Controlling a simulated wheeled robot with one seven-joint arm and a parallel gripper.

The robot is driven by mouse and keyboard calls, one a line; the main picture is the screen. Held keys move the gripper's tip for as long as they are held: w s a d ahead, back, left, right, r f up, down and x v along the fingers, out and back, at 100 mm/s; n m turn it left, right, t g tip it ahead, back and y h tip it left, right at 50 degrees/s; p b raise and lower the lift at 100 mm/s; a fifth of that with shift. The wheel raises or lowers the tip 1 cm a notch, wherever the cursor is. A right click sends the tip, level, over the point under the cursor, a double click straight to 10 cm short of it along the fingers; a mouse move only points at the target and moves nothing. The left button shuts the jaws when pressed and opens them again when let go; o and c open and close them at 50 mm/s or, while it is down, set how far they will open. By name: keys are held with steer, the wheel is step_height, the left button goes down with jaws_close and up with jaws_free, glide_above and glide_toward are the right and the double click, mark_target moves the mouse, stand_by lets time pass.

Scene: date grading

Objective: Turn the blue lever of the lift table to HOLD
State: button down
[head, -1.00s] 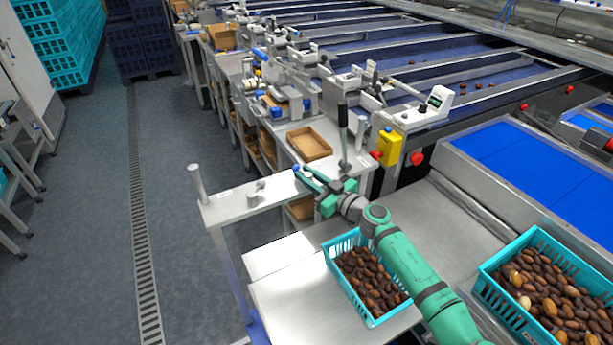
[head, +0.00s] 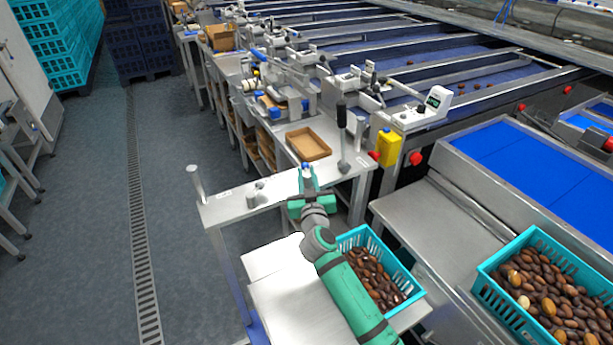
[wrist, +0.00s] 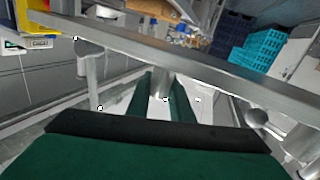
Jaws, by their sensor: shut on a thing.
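My gripper (head: 308,178) is at the steel rail (head: 235,209) of the lift table, its fingers pointing away from me. A small blue tip (head: 306,165), which looks like the end of the blue lever, shows at the fingertips. In the wrist view my gripper (wrist: 164,92) has a pale grey piece (wrist: 161,84) between its two green fingers and is shut on it. The rest of the lever is hidden by the gripper. I cannot read any HOLD mark or tell the lever's position against it.
A teal crate (head: 408,277) of dates stands on the lift table's pale top beside my arm. Another full teal crate (head: 490,288) is at the right. A black-handled upright lever (head: 342,130), a brown tray (head: 328,150) and a yellow box (head: 388,147) are beyond my gripper.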

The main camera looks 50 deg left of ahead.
steer(key=shift+f+m+t+h, duration=0.1)
steer(key=shift+m+t+h, duration=1.5)
steer(key=shift+t+h, duration=0.2)
steer(key=shift+w+d+m+t+h, duration=0.15)
steer(key=shift+m+t+h, duration=0.7)
steer(key=shift+h, duration=0.55)
steer(key=shift+w+r+m+h, duration=0.1)
steer(key=shift+r+m+h, duration=0.15)
steer(key=shift+m+h, duration=0.2)
steer(key=c, duration=1.8)
jaws_free()
steer(key=shift+c, duration=0.2)
steer(key=shift+f, duration=0.1)
steer(key=shift+s+d, duration=0.1)
steer(key=shift+s, duration=0.25)
steer(key=v, duration=1)
steer(key=shift+f, duration=0.15)
